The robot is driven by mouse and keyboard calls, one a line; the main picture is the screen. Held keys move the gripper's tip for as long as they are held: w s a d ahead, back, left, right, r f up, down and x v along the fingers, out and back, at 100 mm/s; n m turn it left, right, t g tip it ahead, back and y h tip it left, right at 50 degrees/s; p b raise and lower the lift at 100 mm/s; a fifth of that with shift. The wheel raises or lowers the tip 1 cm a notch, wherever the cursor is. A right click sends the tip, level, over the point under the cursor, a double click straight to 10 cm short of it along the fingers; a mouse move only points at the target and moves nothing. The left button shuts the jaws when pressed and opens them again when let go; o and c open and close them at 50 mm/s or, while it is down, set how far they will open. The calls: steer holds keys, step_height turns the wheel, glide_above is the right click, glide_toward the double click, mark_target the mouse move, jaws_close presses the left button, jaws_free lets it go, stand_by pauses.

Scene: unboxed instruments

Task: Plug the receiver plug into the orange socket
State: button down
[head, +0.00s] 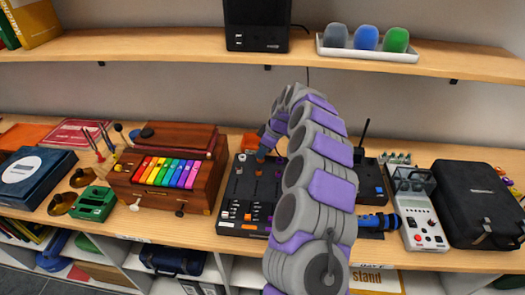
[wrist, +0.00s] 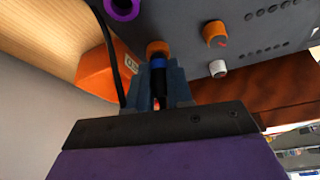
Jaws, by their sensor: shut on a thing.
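My gripper (wrist: 158,92) is shut on the dark receiver plug (wrist: 158,64), which has a blue band. The plug's end meets an orange ring-shaped socket (wrist: 157,47) on the dark grey panel device (wrist: 185,20), roughly in line with it. I cannot tell how deep the plug sits. In the head view my gripper (head: 268,146) is over the back part of the dark panel device (head: 236,187), and the plug is too small to make out. My arm hides the device's right side.
Near the socket are an orange knob (wrist: 215,33), a white knob (wrist: 217,68) and a purple ring (wrist: 122,8). A black cable (wrist: 108,48) runs beside my gripper. A wooden box with rainbow keys (head: 172,170) stands left. A grey meter (head: 418,210) and black case (head: 478,205) stand right. A shelf (head: 160,43) hangs above.

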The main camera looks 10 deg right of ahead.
steer(key=shift+s+f, duration=0.1)
steer(key=shift+f, duration=0.1)
steer(key=c, duration=0.9)
jaws_free()
steer(key=p+v, duration=0.2)
steer(key=v, duration=0.6)
steer(key=s+a+r+m+g, duration=0.1)
steer(key=s+a+r, duration=0.4)
steer(key=s, duration=0.5)
steer(key=s+a+r+m+g, duration=0.15)
steer(key=s+a+r, duration=0.35)
steer(key=s, duration=0.5)
steer(key=s+d+f+m+h, duration=0.1)
steer(key=s+d+m, duration=0.1)
steer(key=s, duration=0.8)
steer(key=s+d+f+m+g+h, duration=0.1)
steer(key=s+m, duration=0.3)
steer(key=s, duration=0.6)
steer(key=s+d+f+m+g+h, duration=0.1)
steer(key=s+d+f+m, duration=0.2)
steer(key=s, duration=0.7)
steer(key=shift+s+d+f+h, duration=0.15)
steer(key=shift+d+f+h, duration=0.05)
steer(key=shift+d+h, duration=0.2)
